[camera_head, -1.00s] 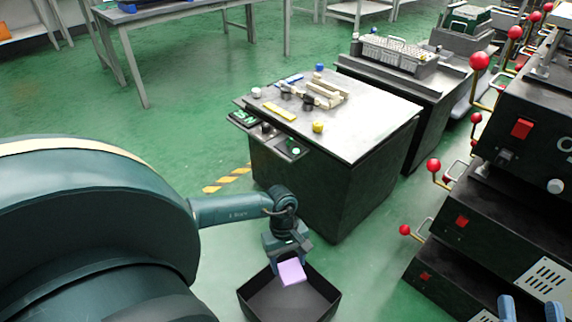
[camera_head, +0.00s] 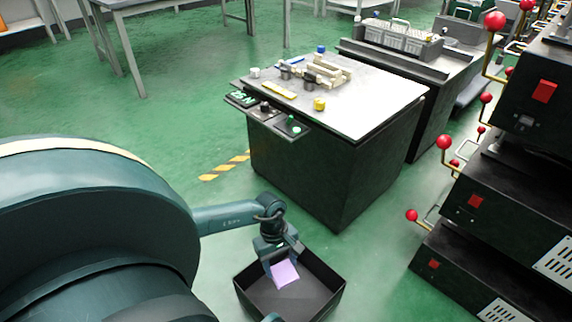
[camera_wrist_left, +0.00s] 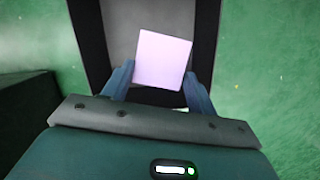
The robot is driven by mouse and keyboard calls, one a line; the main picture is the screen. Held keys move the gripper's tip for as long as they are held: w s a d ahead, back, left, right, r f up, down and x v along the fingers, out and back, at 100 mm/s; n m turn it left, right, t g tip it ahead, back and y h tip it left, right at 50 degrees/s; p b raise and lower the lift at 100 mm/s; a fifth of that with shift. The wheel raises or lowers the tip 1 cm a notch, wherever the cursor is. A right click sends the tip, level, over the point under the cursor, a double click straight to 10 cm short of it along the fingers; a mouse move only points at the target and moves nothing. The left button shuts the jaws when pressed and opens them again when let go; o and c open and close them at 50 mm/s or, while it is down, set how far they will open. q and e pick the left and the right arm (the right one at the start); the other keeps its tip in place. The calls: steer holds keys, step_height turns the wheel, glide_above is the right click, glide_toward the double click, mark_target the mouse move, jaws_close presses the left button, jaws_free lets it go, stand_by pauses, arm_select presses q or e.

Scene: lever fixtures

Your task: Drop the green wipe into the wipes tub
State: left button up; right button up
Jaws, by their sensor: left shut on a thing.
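My left gripper (camera_head: 279,262) is shut on a flat, square lilac wipe (camera_head: 285,274). The wipe looks pale lilac, not green, and no green wipe shows. In the left wrist view the wipe (camera_wrist_left: 163,57) sits between the two blue fingers of the left gripper (camera_wrist_left: 158,78). The wipes tub (camera_head: 318,299) appears as a black open box low in the head view. The gripper and wipe are over its opening, and the tub wall (camera_wrist_left: 207,40) also shows behind the wipe in the left wrist view. The exact height of the wipe cannot be told. My right gripper is not in view.
A black workbench (camera_head: 335,105) with a grey top and small parts stands just behind the tub. Black machines (camera_head: 500,205) with red-ball levers (camera_head: 412,215) stand at the right. Green floor (camera_head: 180,135) is open at the left.

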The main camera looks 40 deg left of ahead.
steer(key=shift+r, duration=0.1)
arm_select(q)
steer(key=o, duration=1.1)
steer(key=shift+a+r+p, duration=0.1)
steer(key=shift+r+p, duration=0.2)
steer(key=shift+r, duration=0.1)
steer(key=p+v, duration=0.5)
steer(key=v, duration=0.7)
steer(key=shift+r, duration=0.2)
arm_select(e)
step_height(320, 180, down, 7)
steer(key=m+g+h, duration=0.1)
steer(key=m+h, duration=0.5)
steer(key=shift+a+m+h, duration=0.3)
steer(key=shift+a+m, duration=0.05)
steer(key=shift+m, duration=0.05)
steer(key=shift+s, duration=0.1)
